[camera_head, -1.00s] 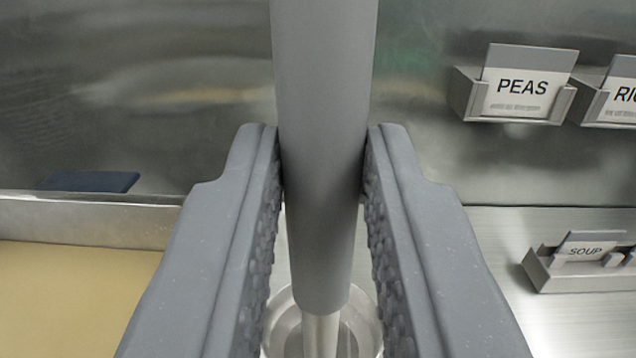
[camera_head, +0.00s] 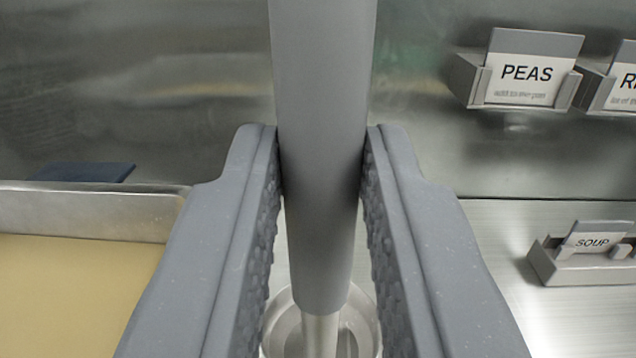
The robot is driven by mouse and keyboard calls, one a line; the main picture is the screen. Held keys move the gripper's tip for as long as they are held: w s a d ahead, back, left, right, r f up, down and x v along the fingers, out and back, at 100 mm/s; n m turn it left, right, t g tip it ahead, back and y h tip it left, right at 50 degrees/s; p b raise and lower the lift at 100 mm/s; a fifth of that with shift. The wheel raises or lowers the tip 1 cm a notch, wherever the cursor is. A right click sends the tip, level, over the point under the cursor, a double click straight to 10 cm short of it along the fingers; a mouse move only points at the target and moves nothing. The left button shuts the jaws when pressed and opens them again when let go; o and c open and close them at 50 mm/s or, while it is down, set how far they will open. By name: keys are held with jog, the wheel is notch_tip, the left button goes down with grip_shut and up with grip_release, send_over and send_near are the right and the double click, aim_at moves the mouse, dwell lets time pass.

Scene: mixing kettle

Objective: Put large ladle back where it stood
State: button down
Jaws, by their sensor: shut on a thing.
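My gripper (camera_head: 322,150) is shut on the thick grey handle of the large ladle (camera_head: 322,220). The handle stands close to upright between the two ribbed fingers and runs out of the top of the picture. Below the handle a thinner metal shaft leads down to a round metal bowl shape (camera_head: 275,325), partly hidden by the fingers. I cannot tell what lies directly under it. The place where the ladle stood is not clearly identifiable.
A metal tray (camera_head: 90,212) with a yellowish content is at the left, with a dark blue object (camera_head: 85,172) behind it. PEAS (camera_head: 525,75) and RICE-like (camera_head: 622,90) card holders hang on the back wall. A SOUP card holder (camera_head: 590,255) stands on the steel counter (camera_head: 500,235) at right.

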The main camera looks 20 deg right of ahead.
jog(key=shift+f, duration=0.2)
jog(key=c, duration=0.7)
grip_release()
jog(key=shift+c, duration=0.2)
jog(key=shift+s, duration=0.1)
jog(key=shift+v, duration=0.85)
jog(key=b+v, duration=0.1)
jog(key=v, duration=0.5)
jog(key=shift+b, duration=0.3)
jog(key=shift+r, duration=0.1)
